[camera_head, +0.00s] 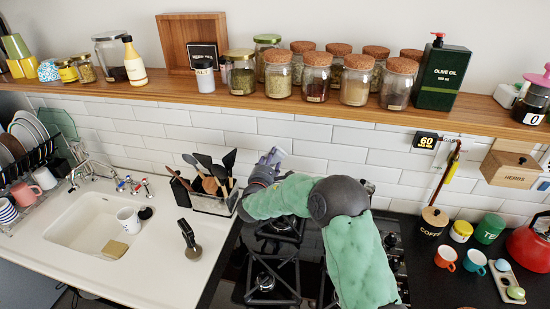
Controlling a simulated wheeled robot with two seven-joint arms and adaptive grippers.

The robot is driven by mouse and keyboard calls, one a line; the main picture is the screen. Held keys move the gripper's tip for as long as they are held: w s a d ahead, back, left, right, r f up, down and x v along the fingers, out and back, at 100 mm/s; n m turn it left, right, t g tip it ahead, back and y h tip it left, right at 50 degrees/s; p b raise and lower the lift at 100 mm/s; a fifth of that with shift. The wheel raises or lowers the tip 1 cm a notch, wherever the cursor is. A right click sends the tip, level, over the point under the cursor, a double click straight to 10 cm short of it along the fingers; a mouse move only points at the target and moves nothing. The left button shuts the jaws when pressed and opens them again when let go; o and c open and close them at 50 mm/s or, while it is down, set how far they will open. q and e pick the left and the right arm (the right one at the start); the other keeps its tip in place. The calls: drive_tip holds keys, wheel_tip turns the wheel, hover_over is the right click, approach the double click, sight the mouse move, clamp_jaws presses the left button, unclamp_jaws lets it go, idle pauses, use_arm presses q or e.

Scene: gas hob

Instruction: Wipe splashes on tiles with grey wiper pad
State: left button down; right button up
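My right arm, in a green sleeve, reaches from the lower right across the hob. Its gripper (268,163) is up against or close to the white tiles (310,149), behind the hob's left side. A small light grey piece shows at the fingertips; I cannot tell whether it is the wiper pad or part of the fingers. The fingers are too small and partly hidden to show if they are open or shut. I cannot make out any splashes on the tiles. My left gripper is not in view.
A utensil holder (212,205) stands just left of the gripper. A wooden shelf (200,92) with jars and an olive oil bottle (440,78) runs above. The black hob (265,280) lies below the arm. A sink (90,225) is at left; mugs and canisters stand at right.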

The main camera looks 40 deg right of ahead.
drive_tip(key=shift+s+a, duration=0.1)
drive_tip(key=shift+a, duration=0.05)
drive_tip(key=b+v, duration=0.1)
drive_tip(key=v, duration=0.2)
idle(0.6)
drive_tip(key=shift+a+f, duration=0.1)
